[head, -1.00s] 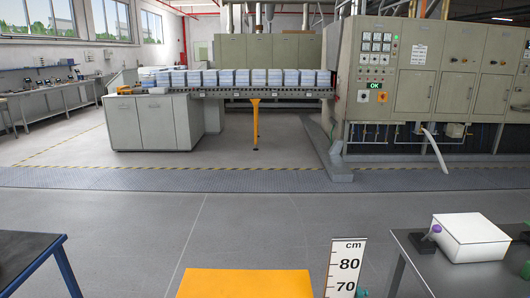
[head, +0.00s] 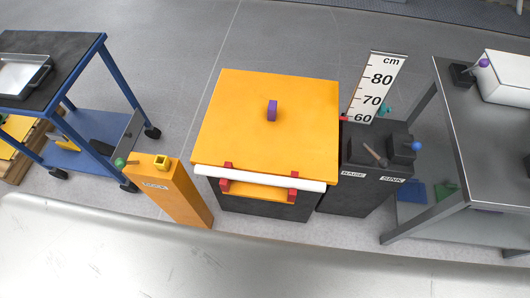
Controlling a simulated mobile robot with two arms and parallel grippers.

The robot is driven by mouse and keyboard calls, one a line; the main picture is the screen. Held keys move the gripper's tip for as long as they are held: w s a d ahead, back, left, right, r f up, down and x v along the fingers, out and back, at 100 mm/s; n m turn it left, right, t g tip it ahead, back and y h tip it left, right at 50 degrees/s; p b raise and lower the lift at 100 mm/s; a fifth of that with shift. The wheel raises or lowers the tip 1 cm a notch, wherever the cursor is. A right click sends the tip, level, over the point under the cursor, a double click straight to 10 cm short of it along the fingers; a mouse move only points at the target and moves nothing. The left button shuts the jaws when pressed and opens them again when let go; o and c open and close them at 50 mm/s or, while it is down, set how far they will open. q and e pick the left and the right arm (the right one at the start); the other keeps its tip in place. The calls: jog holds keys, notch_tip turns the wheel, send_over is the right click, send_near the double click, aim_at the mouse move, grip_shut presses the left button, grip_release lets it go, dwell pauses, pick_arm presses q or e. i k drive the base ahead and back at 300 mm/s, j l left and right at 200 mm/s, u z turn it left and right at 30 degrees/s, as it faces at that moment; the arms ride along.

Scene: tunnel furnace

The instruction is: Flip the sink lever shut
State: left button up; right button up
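The lever by the SINK label (head: 392,179) is a dark block with a blue ball knob (head: 416,146), on top of a black cabinet (head: 350,195) right of centre in the head view. The ball is at the block's upper right; whether the lever is open or shut I cannot tell. To its left, by a label that seems to read RAISE (head: 353,174), a grey-brown lever rod (head: 375,155) leans at a slant. Neither of my grippers is in view.
A yellow-topped box (head: 250,130) with a purple knob and white front bar stands left of the cabinet. A cm scale (head: 376,88) rises behind the cabinet. A grey table (head: 475,150) stands right, a yellow post (head: 180,195) and blue cart (head: 98,60) left.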

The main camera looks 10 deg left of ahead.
aim_at(416, 145)
jog(key=z, duration=1.15)
